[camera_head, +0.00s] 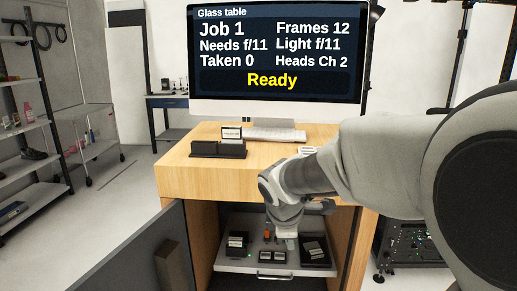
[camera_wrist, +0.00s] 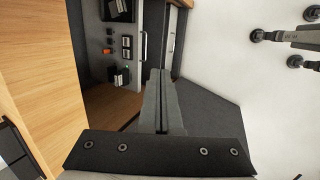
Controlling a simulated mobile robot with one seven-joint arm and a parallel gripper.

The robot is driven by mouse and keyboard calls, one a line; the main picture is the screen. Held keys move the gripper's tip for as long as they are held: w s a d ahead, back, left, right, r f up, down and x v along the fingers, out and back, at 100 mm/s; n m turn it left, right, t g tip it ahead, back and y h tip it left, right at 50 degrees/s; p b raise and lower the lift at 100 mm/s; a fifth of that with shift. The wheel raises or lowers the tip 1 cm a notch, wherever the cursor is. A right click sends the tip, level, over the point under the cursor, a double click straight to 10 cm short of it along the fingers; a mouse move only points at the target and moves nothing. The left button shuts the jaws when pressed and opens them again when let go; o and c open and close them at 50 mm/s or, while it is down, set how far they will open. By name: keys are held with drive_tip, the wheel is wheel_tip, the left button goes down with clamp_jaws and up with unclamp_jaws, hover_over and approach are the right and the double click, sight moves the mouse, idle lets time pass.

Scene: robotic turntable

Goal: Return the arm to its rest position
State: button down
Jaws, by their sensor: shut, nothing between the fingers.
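My arm reaches in from the right side of the head view, in front of the desk's right part. My gripper (camera_head: 291,244) points down in front of the open cabinet, above the pulled-out tray (camera_head: 228,262) as seen in the picture. In the wrist view, the two fingers of my gripper (camera_wrist: 160,75) lie together with nothing between them. My wrist hides part of the desk front and of the tray's contents.
The wooden desk (camera_head: 178,172) carries a monitor (camera_head: 275,108), a keyboard (camera_head: 275,134) and a black holder (camera_head: 217,149). Several small dark items lie in the tray. The open cabinet door (camera_head: 135,255) stands at lower left. A shelf rack (camera_head: 22,128) stands far left; the floor between is clear.

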drive_tip(key=s+d+r+m+p, duration=0.1)
drive_tip(key=s+d+r+m, duration=0.1)
drive_tip(key=s+m, duration=0.3)
drive_tip(key=s+d+r+m+y+p, duration=0.1)
drive_tip(key=s+r+m, duration=0.4)
drive_tip(key=s, duration=0.5)
drive_tip(key=s+d+r+m+p, duration=0.2)
drive_tip(key=s+d+r+m, duration=0.1)
drive_tip(key=s+m, duration=0.3)
drive_tip(key=shift+s+d+r+m+t+y+p, duration=0.35)
drive_tip(key=shift+s+r, duration=0.25)
drive_tip(key=shift+s, duration=0.5)
